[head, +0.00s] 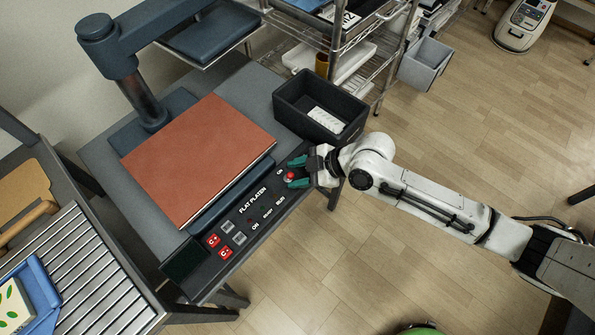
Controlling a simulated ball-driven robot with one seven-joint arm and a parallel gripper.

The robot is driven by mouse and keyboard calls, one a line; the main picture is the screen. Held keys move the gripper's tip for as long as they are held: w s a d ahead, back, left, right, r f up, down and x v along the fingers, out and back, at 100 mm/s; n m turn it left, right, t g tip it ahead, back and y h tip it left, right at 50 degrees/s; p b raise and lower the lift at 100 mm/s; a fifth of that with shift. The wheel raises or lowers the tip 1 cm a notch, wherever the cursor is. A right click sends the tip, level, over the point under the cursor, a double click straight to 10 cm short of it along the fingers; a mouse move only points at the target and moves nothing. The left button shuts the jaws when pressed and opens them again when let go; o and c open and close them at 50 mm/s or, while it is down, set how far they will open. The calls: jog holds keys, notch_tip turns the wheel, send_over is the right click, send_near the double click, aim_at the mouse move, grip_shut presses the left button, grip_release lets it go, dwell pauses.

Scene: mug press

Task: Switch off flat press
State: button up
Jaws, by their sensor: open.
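The flat press (197,162) stands on a grey table at left, with a reddish-brown pad on its lower platen and its upper plate swung away to the back. Its black control panel (246,221) runs along the front right edge, marked "FLAT PLATEN". A red switch (290,177) sits at the panel's upper right end near an "ON" label. My gripper (293,172) is open, its green-tipped fingers on either side of the red switch. I cannot tell whether the fingers touch it.
A black bin (320,108) with a white item stands on the table's back right corner, close to my gripper. A wire shelf (345,45) stands behind. A roller conveyor (85,275) with a blue tray is at lower left.

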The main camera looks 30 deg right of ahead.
jog(key=v, duration=1)
jog(key=shift+d+r, duration=0.15)
jog(key=shift+s, duration=0.15)
jog(key=s+f+m+g+h, duration=0.3)
jog(key=s+m, duration=0.3)
jog(key=s, duration=0.3)
jog(key=s+f+m+g+h, duration=0.2)
jog(key=s+f+m+h, duration=0.1)
jog(key=s+m, duration=0.4)
jog(key=shift+s+f+g+h, duration=0.2)
jog(key=shift+s+g+h, duration=0.2)
jog(key=shift+s+h, duration=0.5)
jog(key=shift+o, duration=0.4)
dwell(0.7)
